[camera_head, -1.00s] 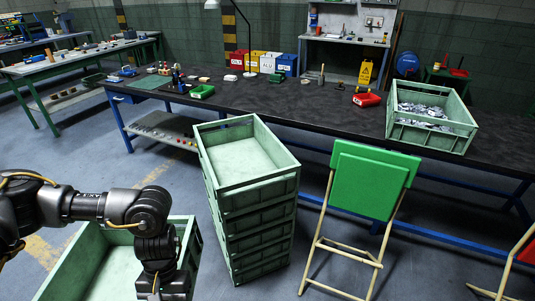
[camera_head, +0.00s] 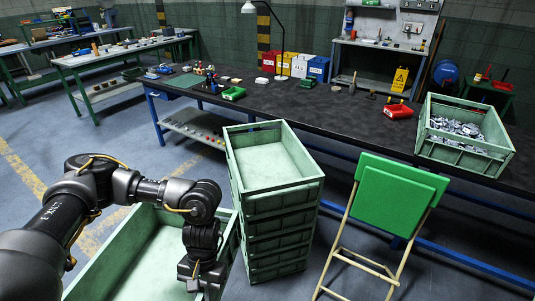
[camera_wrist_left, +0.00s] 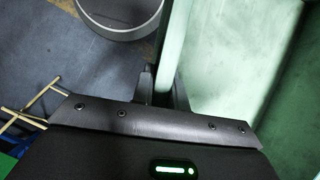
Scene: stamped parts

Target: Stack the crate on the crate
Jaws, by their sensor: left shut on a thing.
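A light green empty crate (camera_head: 128,258) is at the lower left of the head view, cut off by the bottom edge. My left gripper (camera_head: 204,292) reaches down to its right side. In the left wrist view, the fingers (camera_wrist_left: 163,88) are shut on the crate's rim, with its pale inside (camera_wrist_left: 235,60) to the right. The fingertips are mostly hidden in the head view. A tall stack of similar green crates (camera_head: 283,225) stands upright on the floor just to the right, its top crate open and empty. My right gripper is not in view.
A long dark workbench (camera_head: 335,108) runs behind the stack. A crate of metal parts (camera_head: 465,155) sits on its right end. A green folding chair (camera_head: 390,197) stands right of the stack. Open floor (camera_head: 110,165) lies at the left.

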